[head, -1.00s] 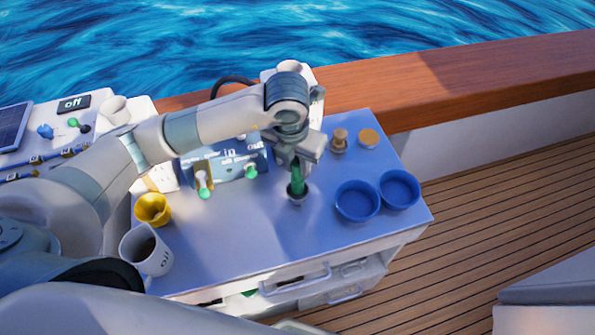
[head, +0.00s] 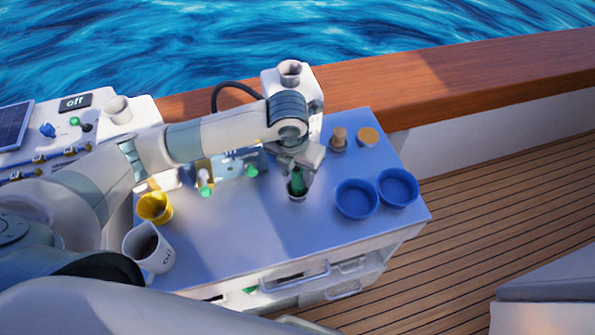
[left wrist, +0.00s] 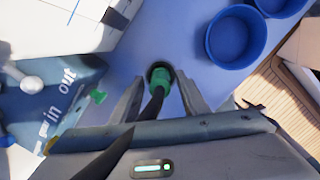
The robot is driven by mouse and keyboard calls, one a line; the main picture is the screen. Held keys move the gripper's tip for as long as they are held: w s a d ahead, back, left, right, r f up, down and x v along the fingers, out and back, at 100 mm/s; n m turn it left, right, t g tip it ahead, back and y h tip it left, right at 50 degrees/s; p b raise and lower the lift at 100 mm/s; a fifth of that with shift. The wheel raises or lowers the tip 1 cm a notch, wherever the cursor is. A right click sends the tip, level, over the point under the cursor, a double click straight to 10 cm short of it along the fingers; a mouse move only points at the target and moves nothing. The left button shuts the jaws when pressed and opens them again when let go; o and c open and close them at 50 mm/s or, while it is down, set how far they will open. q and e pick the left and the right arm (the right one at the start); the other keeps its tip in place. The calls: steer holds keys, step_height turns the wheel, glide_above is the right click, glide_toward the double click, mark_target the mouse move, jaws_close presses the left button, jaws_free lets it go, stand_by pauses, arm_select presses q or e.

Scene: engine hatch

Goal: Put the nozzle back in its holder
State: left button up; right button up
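The green nozzle (head: 297,184) stands in the round dark-rimmed holder (head: 297,198) set in the blue tabletop. In the left wrist view the nozzle (left wrist: 161,83) has its tip in the holder (left wrist: 157,66), and a black hose runs from it toward the camera. My left gripper (head: 300,176) is just above the holder, around the nozzle. In the left wrist view its fingers (left wrist: 162,92) stand apart on either side of the nozzle, with gaps showing. How deep the nozzle sits is hard to tell. My right gripper is out of view.
Two blue bowls (head: 357,199) stand right of the holder. A wooden-topped peg (head: 339,139) and a round wooden lid (head: 367,137) are behind. A yellow cup (head: 154,207) and white mug (head: 148,248) are at the left. A blue in/out panel (left wrist: 48,98) is near the gripper.

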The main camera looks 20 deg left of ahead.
mark_target(295, 187)
arm_select(q)
steer(key=shift+r, duration=0.6)
step_height(295, 187, up, 11)
steer(key=s+b, duration=0.1)
steer(key=b, duration=0.2)
steer(key=shift+s+a, duration=0.15)
steer(key=shift+s, duration=0.25)
